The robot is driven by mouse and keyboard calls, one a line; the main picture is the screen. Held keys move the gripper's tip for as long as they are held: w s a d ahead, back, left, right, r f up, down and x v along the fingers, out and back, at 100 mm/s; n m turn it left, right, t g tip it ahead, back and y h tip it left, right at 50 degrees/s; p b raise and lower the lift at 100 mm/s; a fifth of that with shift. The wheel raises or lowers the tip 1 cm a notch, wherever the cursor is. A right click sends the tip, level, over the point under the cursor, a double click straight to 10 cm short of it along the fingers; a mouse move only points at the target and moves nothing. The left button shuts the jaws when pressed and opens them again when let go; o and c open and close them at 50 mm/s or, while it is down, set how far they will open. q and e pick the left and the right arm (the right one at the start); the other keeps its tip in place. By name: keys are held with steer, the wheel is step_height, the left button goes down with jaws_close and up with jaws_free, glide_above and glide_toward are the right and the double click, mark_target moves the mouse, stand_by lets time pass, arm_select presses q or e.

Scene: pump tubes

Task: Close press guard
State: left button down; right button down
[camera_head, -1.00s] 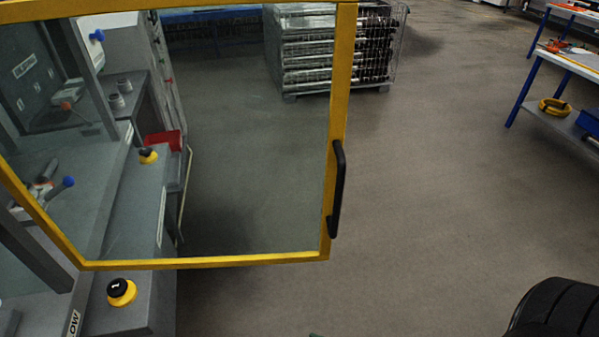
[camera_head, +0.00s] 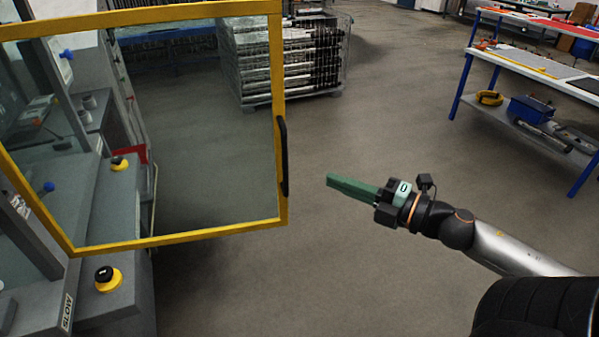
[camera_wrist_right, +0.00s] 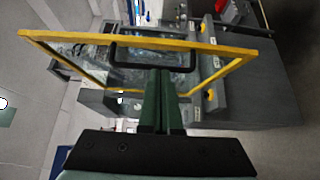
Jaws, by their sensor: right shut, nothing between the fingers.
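The press guard (camera_head: 282,95) is a yellow-framed clear panel with a black handle (camera_head: 284,156) on its right edge. It stands swung open, out from the press (camera_head: 60,215) at the left. My right gripper (camera_head: 332,180), with green fingers, is shut and empty to the right of the handle, apart from it in the head view. In the right wrist view the guard frame (camera_wrist_right: 240,57) and its handle (camera_wrist_right: 150,42) lie ahead of the shut green fingers (camera_wrist_right: 162,75). My left gripper is not in view.
Yellow-and-black buttons (camera_head: 107,279) sit on the press's front ledge. A wire cage (camera_head: 330,60) of metal parts stands behind the guard. A blue-legged workbench (camera_head: 535,75) is at the right. The floor (camera_head: 400,110) around my right gripper is clear.

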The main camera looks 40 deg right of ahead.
mark_target(279, 159)
steer(key=x, duration=0.9)
steer(key=shift+w+b, duration=0.35)
steer(key=shift+w, duration=0.2)
